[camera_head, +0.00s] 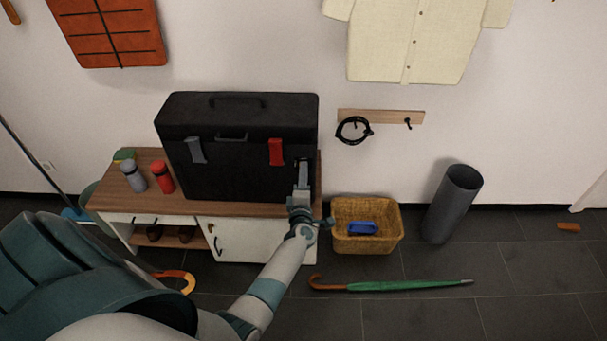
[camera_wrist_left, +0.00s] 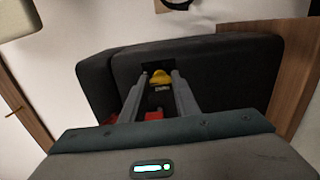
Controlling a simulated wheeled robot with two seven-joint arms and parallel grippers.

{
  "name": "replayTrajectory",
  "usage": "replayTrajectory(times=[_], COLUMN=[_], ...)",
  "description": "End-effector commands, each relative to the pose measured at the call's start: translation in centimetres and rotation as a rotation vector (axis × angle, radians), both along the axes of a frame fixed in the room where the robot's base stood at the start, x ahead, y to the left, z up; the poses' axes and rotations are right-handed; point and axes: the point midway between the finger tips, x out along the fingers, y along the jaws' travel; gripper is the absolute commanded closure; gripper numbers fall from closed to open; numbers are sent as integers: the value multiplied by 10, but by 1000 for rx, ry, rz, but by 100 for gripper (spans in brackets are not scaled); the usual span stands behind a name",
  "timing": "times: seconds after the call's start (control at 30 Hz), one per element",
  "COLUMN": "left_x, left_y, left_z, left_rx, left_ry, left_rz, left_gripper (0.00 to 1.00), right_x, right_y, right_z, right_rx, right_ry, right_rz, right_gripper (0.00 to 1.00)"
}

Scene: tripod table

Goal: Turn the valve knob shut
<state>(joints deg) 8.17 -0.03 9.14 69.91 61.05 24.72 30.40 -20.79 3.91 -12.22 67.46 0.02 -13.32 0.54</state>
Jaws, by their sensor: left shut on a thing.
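The yellow valve knob (camera_wrist_left: 159,76) shows in the left wrist view, in a dark recess on the side of a black case (camera_wrist_left: 215,75). My left gripper (camera_wrist_left: 160,79) has one finger on each side of the knob and is shut on it. In the head view the left gripper (camera_head: 303,170) reaches the right end of the black case (camera_head: 240,160), which stands on a wooden-topped cabinet (camera_head: 240,207). The knob is hidden there behind the gripper. My right gripper is in neither view.
A grey bottle (camera_head: 133,176) and a red bottle (camera_head: 161,177) stand left of the case. A wicker basket (camera_head: 367,242) holding a blue item (camera_head: 362,228), a green umbrella (camera_head: 405,285) and a dark cylindrical bin (camera_head: 452,203) are on the floor to the right.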

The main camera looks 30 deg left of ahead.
Motion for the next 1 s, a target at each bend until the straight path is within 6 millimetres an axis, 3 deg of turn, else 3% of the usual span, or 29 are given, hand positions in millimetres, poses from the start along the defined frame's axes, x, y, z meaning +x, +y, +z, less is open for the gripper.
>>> replayTrajectory(times=[0.27, 0.3, 0.37, 0.77, 1.0], left_x=[0, 0, 0, -2, -20], left_y=[-1, -1, -1, -2, -13], left_z=[-1, -1, -1, 0, 1], left_rx=[-2, -2, -2, -2, -4], left_ry=[2, 2, 1, 0, 0], left_rz=[-1, -1, -1, 0, -1], left_gripper=[94, 65, 53, 53, 53], right_x=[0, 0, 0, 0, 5], right_y=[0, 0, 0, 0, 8], right_z=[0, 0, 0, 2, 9], right_rx=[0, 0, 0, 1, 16], right_ry=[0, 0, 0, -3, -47], right_rz=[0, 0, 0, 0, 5], right_gripper=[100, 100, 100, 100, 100])
